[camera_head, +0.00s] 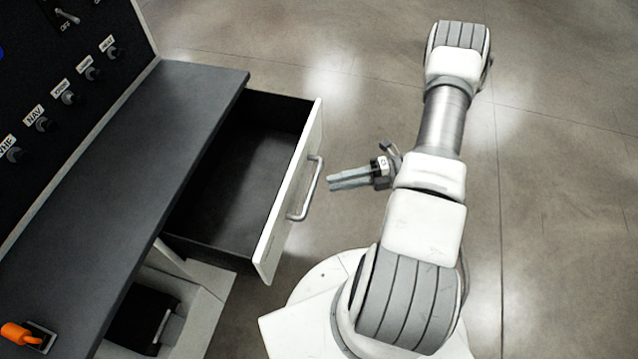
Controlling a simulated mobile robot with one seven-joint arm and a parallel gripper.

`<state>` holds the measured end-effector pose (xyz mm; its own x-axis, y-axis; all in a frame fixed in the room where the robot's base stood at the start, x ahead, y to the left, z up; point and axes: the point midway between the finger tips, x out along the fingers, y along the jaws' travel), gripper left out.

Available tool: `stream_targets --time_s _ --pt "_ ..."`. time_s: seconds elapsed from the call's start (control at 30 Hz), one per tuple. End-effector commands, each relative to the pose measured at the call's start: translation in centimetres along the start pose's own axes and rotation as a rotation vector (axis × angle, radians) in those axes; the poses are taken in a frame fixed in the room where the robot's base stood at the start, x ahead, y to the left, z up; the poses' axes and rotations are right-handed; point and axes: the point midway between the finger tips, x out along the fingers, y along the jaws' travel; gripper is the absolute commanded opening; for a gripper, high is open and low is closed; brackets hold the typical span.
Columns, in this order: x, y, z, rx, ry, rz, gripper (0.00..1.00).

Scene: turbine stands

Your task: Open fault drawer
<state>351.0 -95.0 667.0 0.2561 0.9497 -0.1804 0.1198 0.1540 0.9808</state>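The drawer (292,204) is pulled well out from under the dark counter at the left. Its white front carries a silver bar handle (308,190), and its dark inside looks empty. My gripper (329,184) is just to the right of the handle, pointing left toward it. A small gap shows between the fingertips and the handle, and nothing is held. The two fingers lie close together in this view, so I cannot tell how far apart they are.
The dark counter (150,165) runs beside a panel of labelled knobs (68,96). An orange handle (20,333) sits at the lower left. Below the drawer is a white cabinet with a dark opening (142,316). The concrete floor (560,150) on the right is clear.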

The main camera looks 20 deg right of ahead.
Motion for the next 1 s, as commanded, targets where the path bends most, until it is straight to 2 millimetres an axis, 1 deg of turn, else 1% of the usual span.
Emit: stream_targets --time_s 0.03,0.2,0.3,0.4,0.5,0.6,1.0 --pt "-1.4 0.0 0.0 -0.001 -0.004 -0.001 0.32" --pt "-5.5 0.0 0.0 -0.001 -0.003 -0.001 0.32" --pt "-7.4 0.0 0.0 -0.002 -0.002 -0.001 0.32" --pt "-8.9 0.0 0.0 -0.001 -0.001 0.0 0.32" --pt "-9.8 0.0 0.0 -0.002 -0.001 -0.001 0.32" --pt "-10.3 0.0 0.0 -0.001 0.001 0.001 0.32" --pt "-10.4 0.0 0.0 0.0 0.001 0.001 0.32"
